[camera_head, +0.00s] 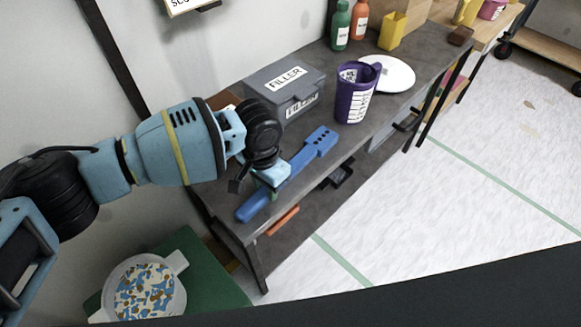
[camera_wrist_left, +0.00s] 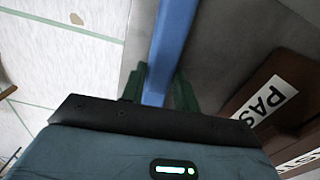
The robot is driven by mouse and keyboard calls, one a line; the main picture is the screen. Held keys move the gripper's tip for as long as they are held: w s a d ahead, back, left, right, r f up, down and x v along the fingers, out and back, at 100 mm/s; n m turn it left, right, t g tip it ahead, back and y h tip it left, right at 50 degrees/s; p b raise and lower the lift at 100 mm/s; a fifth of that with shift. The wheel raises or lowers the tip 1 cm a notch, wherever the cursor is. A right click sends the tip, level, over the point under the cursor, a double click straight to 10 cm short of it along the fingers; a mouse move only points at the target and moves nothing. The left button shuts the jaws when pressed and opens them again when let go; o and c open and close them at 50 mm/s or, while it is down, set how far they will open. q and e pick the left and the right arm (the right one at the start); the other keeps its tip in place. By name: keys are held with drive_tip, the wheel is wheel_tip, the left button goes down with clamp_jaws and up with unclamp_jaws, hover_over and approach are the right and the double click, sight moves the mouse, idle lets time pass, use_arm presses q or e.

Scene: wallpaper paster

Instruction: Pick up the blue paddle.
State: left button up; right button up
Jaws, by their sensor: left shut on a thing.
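The blue paddle (camera_head: 312,151) is long and flat and lies slantwise over the near part of the dark grey bench (camera_head: 344,158). My left gripper (camera_head: 268,180) is shut around the middle of the paddle. The fingertips are partly hidden by the wrist in the head view. In the left wrist view the blue paddle (camera_wrist_left: 172,50) runs between the two green fingers (camera_wrist_left: 157,90). I cannot tell whether the paddle touches the bench top. My right gripper is in neither view.
A grey FILLER box (camera_head: 284,88) stands behind the paddle, with a purple cup (camera_head: 355,94) to its right. A white disc (camera_head: 393,74) and bottles (camera_head: 341,26) sit further back. A brown PASTE box (camera_wrist_left: 262,92) is beside the gripper.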

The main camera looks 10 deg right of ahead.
use_arm(q)
drive_tip(key=shift+r, duration=0.1)
drive_tip(key=shift+r, duration=0.45)
drive_tip(key=r, duration=0.2)
drive_tip(key=shift+s+d+r, duration=0.3)
drive_tip(key=shift+d+r, duration=0.05)
drive_tip(key=shift+d, duration=0.05)
drive_tip(key=s+d+r, duration=0.1)
drive_tip(key=s+d, duration=0.8)
drive_tip(key=d, duration=0.2)
drive_tip(key=shift+s+d+r, duration=0.15)
drive_tip(key=shift+s+d, duration=0.1)
drive_tip(key=shift+s, duration=0.05)
drive_tip(key=o, duration=0.4)
drive_tip(key=c, duration=0.6)
